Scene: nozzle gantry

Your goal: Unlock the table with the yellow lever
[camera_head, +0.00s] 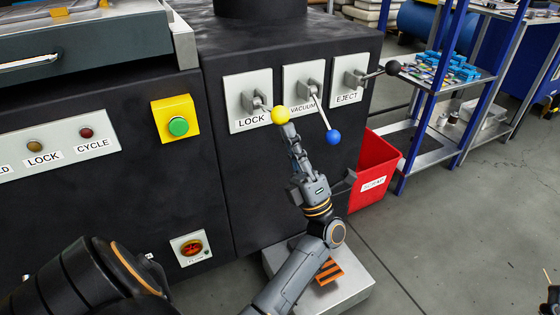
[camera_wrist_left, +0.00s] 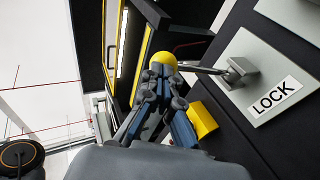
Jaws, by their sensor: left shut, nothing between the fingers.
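The yellow ball knob (camera_head: 280,116) tops the lever on the LOCK plate (camera_head: 238,92); its rod runs down and right from a grey bracket. The knob also shows in the left wrist view (camera_wrist_left: 163,59), with its rod running right to the bracket. My left gripper (camera_head: 289,130) is shut and empty, reaching up from below with its fingertips right at the knob's underside. In the left wrist view the fingertips (camera_wrist_left: 161,73) overlap the knob's lower edge; I cannot tell whether they touch. My right gripper does not show.
The blue-knobbed VACUUM lever (camera_head: 333,136) hangs close right of my gripper. The black-knobbed EJECT lever (camera_head: 392,68) is further right. A yellow box with a green button (camera_head: 178,126) is at left. A red bin (camera_head: 372,165) and low grey step (camera_head: 345,285) stand nearby.

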